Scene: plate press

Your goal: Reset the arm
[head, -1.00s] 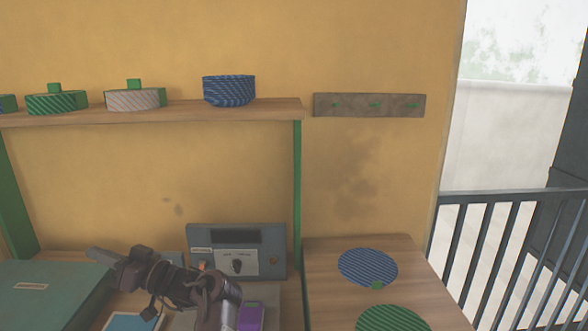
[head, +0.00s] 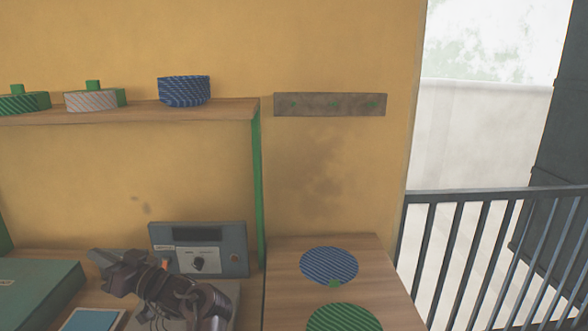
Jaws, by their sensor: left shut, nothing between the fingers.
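My left gripper (head: 98,262) shows at the lower left of the head view, at the end of my dark arm. It is shut with nothing in it, above the workbench and in front of the grey-blue control box (head: 226,236). The control box has a dark display and a knob on a pale panel. My right gripper is not in view.
A blue striped plate (head: 329,264) and a green striped plate (head: 343,318) lie on the wooden side table (head: 285,291). The shelf (head: 140,116) holds a blue bowl (head: 184,91) and lidded containers. A teal case (head: 38,288) is at left; a railing (head: 490,196) stands at right.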

